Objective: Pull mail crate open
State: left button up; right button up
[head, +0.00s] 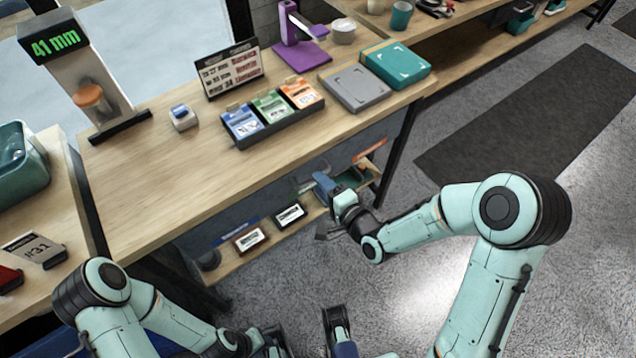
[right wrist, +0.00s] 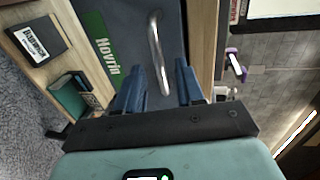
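The mail crate (right wrist: 188,28) fills the middle of the right wrist view. Its dark blue-grey front bears a green label (right wrist: 104,45) reading "Hovrin" and a curved metal handle (right wrist: 155,48). My right gripper (right wrist: 158,82) is open, with its blue fingers on either side of one end of the handle; I cannot tell whether they touch it. In the head view my right gripper (head: 330,188) reaches under the table's front edge and hides much of that spot. My left gripper (head: 306,336) is at the bottom edge, partly cut off, with its fingers apart and nothing visible between them.
The wooden table (head: 170,165) stands above a low shelf (head: 235,264) holding small dark boxes (head: 250,239). A card tray (head: 272,117), a grey box (head: 354,87) and a teal box (head: 396,64) lie on top. The floor (head: 405,310) in front is clear around a dark mat (head: 530,120).

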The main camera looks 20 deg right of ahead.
jog(key=shift+x, duration=1.1)
grip_shut()
pick_arm(q)
jog(key=shift+s, duration=0.15)
pick_arm(e)
jog(key=shift+s+d, duration=0.1)
